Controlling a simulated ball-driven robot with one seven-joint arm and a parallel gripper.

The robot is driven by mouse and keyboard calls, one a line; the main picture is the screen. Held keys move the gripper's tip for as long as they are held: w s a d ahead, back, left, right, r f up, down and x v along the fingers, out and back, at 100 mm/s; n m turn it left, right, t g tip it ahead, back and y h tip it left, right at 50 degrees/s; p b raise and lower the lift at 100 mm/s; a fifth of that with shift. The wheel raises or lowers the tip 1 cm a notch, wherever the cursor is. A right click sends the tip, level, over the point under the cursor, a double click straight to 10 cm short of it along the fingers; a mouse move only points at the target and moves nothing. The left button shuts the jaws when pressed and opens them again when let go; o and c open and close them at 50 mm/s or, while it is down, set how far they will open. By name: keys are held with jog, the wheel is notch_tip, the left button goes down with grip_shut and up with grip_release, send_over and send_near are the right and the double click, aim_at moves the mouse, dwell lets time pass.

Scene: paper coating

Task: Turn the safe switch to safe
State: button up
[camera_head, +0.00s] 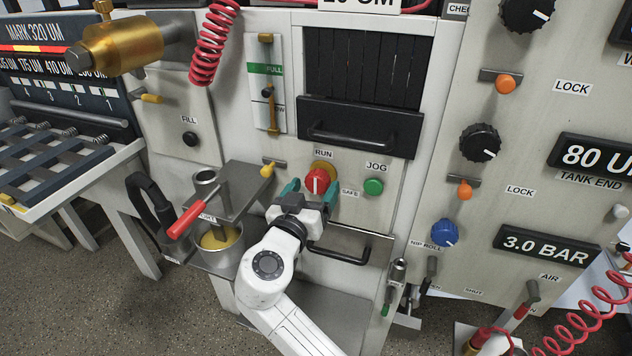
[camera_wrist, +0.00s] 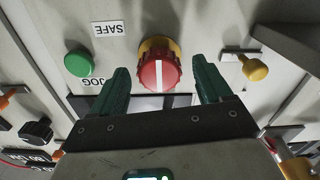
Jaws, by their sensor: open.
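The safe switch (camera_head: 317,181) is a round red knob with a white line on a yellow base, between the RUN label above it and the SAFE label (camera_head: 350,192) at its lower right. In the wrist view the red knob (camera_wrist: 160,72) shows upside down, its white line running roughly up and down in the picture, with the SAFE label (camera_wrist: 108,29) at its upper left. My gripper (camera_head: 304,190) is open in front of the knob. In the wrist view its green fingers (camera_wrist: 163,85) stand apart on either side of the knob, with gaps to both sides. I cannot tell the exact depth.
A green JOG button (camera_head: 373,187) sits right of the knob, and a small yellow knob (camera_head: 268,170) left of it. A black handle (camera_head: 350,137) crosses the panel above. A cup with yellow liquid (camera_head: 222,255) and a red-handled lever (camera_head: 187,218) stand left of my arm.

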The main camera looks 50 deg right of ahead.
jog(key=shift+x, duration=1.3)
jog(key=shift+c, duration=0.2)
jog(key=c, duration=1)
jog(key=shift+o, duration=0.2)
